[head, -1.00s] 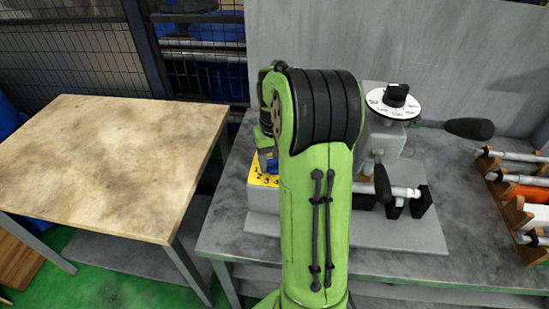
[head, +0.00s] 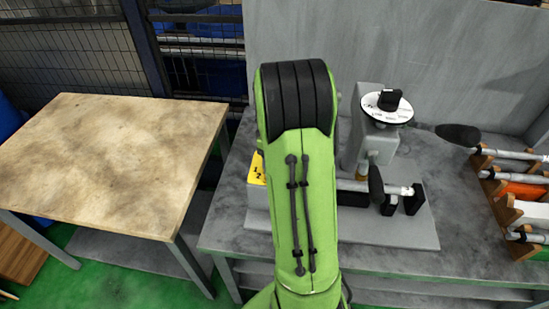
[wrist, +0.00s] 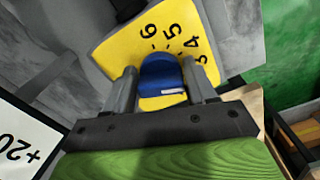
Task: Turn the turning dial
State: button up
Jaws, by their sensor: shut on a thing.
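The turning dial is a blue knob (wrist: 158,75) on a yellow plate (wrist: 190,22) printed with black numbers, among them 4, 5 and 6. In the wrist view, my gripper (wrist: 163,85) has one grey finger on each side of the knob and is shut on it. In the head view, an edge of the yellow plate (head: 256,168) shows left of my arm. My arm hides the knob and my gripper there.
A grey machine carries a white dial (head: 387,107) with a black knob, and black-handled levers (head: 458,134) stick out right. A rack (head: 500,200) of parts stands at the right. A wooden-topped table (head: 110,150) at the left is clear.

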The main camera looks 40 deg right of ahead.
jog(key=shift+n, duration=0.5)
jog(key=o, duration=1)
jog(key=shift+c, duration=0.2)
jog(key=shift+r, duration=0.15)
notch_tip(320, 180, up, 16)
jog(key=p, duration=0.4)
jog(key=shift+f, duration=0.25)
